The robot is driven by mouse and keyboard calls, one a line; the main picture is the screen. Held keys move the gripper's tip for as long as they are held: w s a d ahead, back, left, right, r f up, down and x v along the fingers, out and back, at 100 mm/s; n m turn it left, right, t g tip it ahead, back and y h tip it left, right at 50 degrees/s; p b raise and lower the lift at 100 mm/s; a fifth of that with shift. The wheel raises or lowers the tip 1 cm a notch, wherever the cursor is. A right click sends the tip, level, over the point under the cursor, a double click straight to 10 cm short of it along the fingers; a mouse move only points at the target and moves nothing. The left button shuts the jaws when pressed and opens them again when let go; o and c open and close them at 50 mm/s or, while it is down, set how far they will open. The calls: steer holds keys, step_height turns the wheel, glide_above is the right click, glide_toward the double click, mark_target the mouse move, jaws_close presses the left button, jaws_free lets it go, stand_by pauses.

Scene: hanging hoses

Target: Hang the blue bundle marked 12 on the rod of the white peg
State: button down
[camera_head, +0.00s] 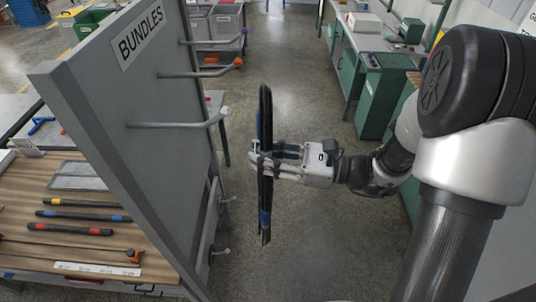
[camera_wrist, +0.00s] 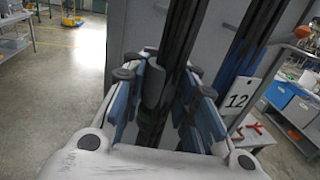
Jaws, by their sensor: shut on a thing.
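My gripper (camera_head: 262,160) is shut on a black hose bundle (camera_head: 265,110) and holds it upright in the air. In the wrist view the dark hoses (camera_wrist: 180,55) run between the fingers, and a white tag marked 12 (camera_wrist: 240,94) hangs at the right. The white-tipped peg (camera_head: 175,125) sticks out from the grey board, to the left of the bundle. The bundle is to the right of its white tip (camera_head: 224,112); I cannot tell the exact gap in depth.
The grey board (camera_head: 120,120) labelled BUNDLES also carries an orange-tipped peg (camera_head: 205,73), a purple-tipped peg (camera_head: 215,41) and lower pegs (camera_head: 220,251). A wooden bench (camera_head: 90,262) at left holds several short hoses with coloured bands. Green cabinets (camera_head: 378,95) stand at right. Clear floor lies between.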

steer(key=shift+s+a+f+b+x, duration=0.45)
steer(key=shift+s+x, duration=1)
steer(key=shift+x, duration=6.75)
steer(key=shift+a+f+b, duration=0.25)
steer(key=shift+f+b, duration=0.9)
steer(key=shift+f, duration=0.05)
steer(key=shift+a+f+b, duration=0.25)
steer(key=shift+f+b, duration=0.85)
steer(key=shift+f, duration=0.15)
steer(key=shift+w, duration=0.1)
steer(key=c, duration=1.2)
jaws_free()
steer(key=shift+f, duration=0.15)
